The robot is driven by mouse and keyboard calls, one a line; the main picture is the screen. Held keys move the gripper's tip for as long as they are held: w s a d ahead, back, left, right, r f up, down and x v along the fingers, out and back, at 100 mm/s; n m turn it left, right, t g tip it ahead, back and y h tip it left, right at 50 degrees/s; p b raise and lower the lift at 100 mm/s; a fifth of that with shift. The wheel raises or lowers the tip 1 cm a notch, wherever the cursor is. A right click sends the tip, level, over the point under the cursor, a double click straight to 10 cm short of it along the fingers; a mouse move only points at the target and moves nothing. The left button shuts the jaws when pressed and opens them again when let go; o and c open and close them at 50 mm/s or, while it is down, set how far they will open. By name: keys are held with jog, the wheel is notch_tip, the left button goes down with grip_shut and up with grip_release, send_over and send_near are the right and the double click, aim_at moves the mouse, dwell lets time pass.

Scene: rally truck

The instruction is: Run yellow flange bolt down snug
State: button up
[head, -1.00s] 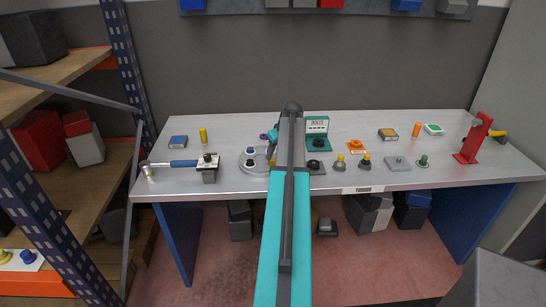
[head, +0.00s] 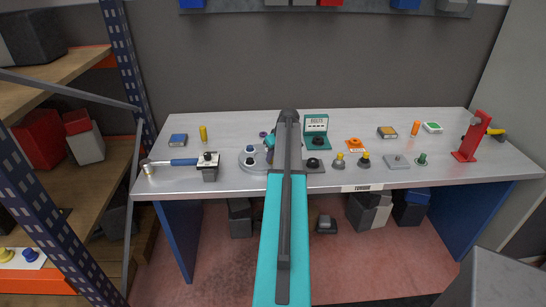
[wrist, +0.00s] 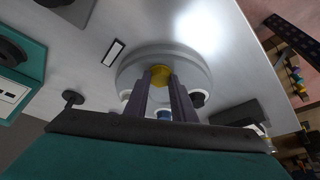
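The yellow flange bolt (wrist: 160,74) sits on the round grey flange (wrist: 133,68) in the wrist view. My gripper (wrist: 160,86) points at it, with one dark finger close against each side of the bolt's head. The fingers look shut on it, with no clear gap seen. White-ringed bolt spots, one with a blue centre (wrist: 164,115), show nearer the palm, partly behind the fingers. In the head view the flange (head: 243,161) lies on the bench left of my arm, which hides its right part and the yellow bolt.
A teal bolts case (head: 316,125) stands right of my arm. Small knobbed parts (head: 339,161) and a red stand (head: 470,142) are farther right.

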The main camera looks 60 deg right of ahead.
jog(key=shift+f, duration=0.1)
jog(key=shift+c, duration=0.9)
jog(key=shift+a+f+m+b, duration=0.1)
jog(key=shift+m+b, duration=0.2)
jog(key=shift+m, duration=0.1)
jog(key=shift+a+m+g+h+b, duration=0.1)
jog(key=shift+m+g+h+b, duration=0.4)
jog(key=shift+m, duration=0.6)
jog(key=m+b, duration=0.1)
jog(key=m, duration=0.2)
jog(key=m+g+h+b, duration=0.1)
jog(key=m, duration=0.1)
jog(key=shift+w+a+m, duration=0.1)
jog(key=shift+w+m, duration=0.1)
jog(key=shift+m, duration=0.2)
jog(key=m, duration=0.1)
jog(key=m+g+b, duration=0.1)
jog(key=m, duration=0.1)
jog(key=m+g+b, duration=0.1)
jog(key=m, duration=0.1)
jog(key=shift+w+h, duration=0.3)
jog(key=shift+w+m+g+b, duration=0.15)
jog(key=shift+m+g+b, duration=0.85)
jog(key=shift+m, duration=1.4)
